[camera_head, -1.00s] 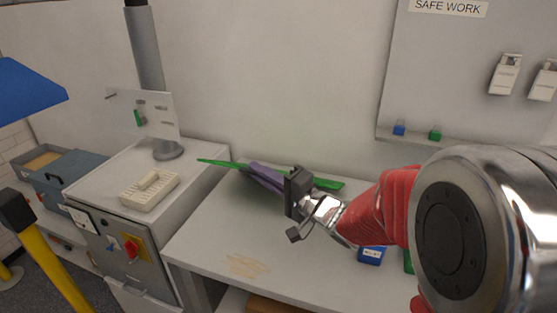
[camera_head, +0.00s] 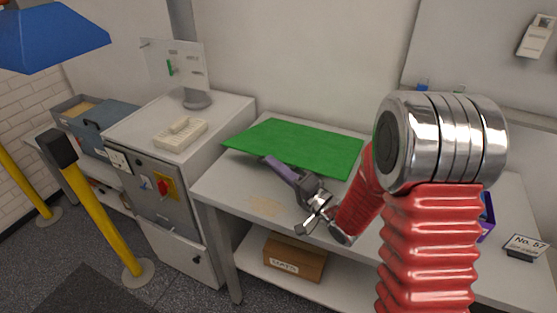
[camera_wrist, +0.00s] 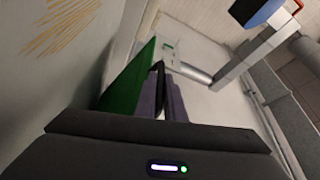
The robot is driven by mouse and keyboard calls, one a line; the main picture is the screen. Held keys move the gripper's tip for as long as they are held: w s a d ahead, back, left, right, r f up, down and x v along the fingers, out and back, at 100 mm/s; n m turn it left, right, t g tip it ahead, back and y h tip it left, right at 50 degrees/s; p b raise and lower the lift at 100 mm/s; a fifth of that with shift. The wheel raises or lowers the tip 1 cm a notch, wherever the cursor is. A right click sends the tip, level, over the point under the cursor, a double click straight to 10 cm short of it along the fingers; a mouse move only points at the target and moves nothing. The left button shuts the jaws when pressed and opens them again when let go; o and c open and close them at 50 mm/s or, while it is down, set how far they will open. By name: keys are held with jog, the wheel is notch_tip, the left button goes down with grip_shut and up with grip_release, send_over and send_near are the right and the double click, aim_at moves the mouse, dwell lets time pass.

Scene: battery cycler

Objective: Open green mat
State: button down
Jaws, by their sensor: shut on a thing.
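The green mat (camera_head: 297,146) is spread out as one broad sheet at the back left of the workbench. Its left corner reaches close to the grey cabinet. I cannot tell whether all of it lies flat on the bench. My gripper (camera_head: 270,160) has its purple fingers at the mat's front edge and is shut on the mat there. In the wrist view the fingers (camera_wrist: 163,98) show with the green mat (camera_wrist: 125,83) beside them on the left, seen at a steep angle. The exact grip point is hidden.
The grey cabinet (camera_head: 160,185) with a cream tray (camera_head: 181,134) on top stands left of the workbench (camera_head: 215,185). A cardboard box (camera_head: 295,262) is on the lower shelf. A sign reading No. 57 (camera_head: 524,247) stands at the right. My arm hides part of the bench.

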jog(key=shift+s+f, duration=0.1)
jog(key=shift+f, duration=0.15)
jog(key=shift+a, duration=0.1)
jog(key=c, duration=2.1)
grip_release()
jog(key=shift+s+r, duration=0.1)
jog(key=shift+s+d, duration=0.25)
jog(key=shift+d, duration=0.15)
jog(key=v, duration=1.3)
jog(key=shift+a, duration=0.15)
